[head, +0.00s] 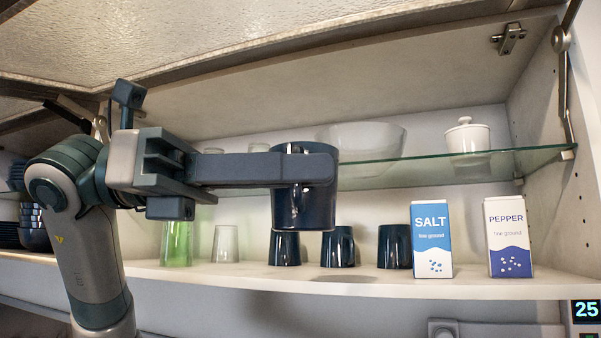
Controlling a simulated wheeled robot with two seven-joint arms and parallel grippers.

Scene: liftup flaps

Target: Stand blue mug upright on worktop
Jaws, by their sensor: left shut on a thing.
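The dark blue mug (305,210) is held in the air in front of the open wall cabinet, near the middle of the head view. My left gripper (307,168) reaches in from the left and is shut on it, with one long finger across its near side. The other finger is hidden behind the mug. The mug's axis looks about vertical; I cannot tell which end is its open one, and no handle shows. The worktop is not in view. My right gripper is not in view.
Behind the mug, several dark blue cups (337,247) stand on the lower shelf (360,284), with a green glass (177,244), a salt box (431,240) and a pepper box (508,238). A glass shelf (400,172) bears a bowl (372,137) and a white lidded pot (467,137). The raised flap (180,35) hangs overhead.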

